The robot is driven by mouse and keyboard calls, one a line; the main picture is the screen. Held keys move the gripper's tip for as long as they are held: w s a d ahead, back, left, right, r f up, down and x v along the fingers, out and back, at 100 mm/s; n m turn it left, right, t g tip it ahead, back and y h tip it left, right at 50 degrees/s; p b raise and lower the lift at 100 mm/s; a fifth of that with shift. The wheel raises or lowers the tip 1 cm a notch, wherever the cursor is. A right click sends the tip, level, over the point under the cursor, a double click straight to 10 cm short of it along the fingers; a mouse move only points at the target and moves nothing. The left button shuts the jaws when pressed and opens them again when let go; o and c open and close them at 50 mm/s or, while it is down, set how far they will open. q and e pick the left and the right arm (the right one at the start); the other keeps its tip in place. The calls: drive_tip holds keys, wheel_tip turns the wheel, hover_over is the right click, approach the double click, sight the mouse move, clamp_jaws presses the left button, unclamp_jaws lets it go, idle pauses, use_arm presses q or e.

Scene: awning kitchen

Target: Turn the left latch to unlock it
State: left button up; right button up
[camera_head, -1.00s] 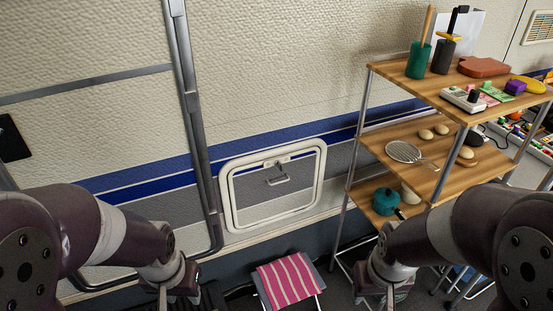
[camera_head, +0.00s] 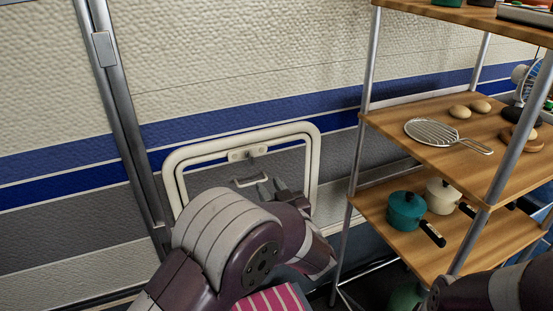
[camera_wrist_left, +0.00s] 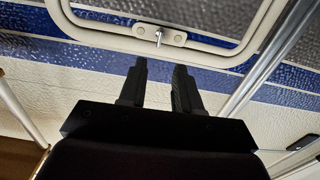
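A white-framed hatch (camera_head: 313,165) is set in the striped wall, its panel flush in the frame. A small latch (camera_head: 248,153) with a pale plate sits at its top edge; a metal handle (camera_head: 248,181) is below. In the left wrist view the latch's short metal lever (camera_wrist_left: 158,37) sticks out from the plate. My left gripper (camera_head: 272,187) is in front of the panel, below and right of the latch. Its two dark fingers (camera_wrist_left: 160,75) are apart, empty and not touching the latch. My left arm hides the hatch's lower part. My right gripper is out of view.
A wooden shelf rack (camera_head: 400,125) stands right of the hatch, holding a skimmer (camera_head: 433,131), a teal pot (camera_head: 405,210) and other items. A pink striped cloth (camera_head: 275,299) lies below. A metal-framed door edge (camera_head: 118,110) runs left of the hatch.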

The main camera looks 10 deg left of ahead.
sight(253, 159)
use_arm(q)
drive_tip(key=b+x, duration=0.2)
drive_tip(key=x, duration=1)
drive_tip(key=shift+w+r+b, duration=0.15)
drive_tip(key=shift+w+b, duration=0.05)
drive_tip(key=shift+b, duration=0.15)
drive_tip(key=shift+r, duration=0.1)
clamp_jaws()
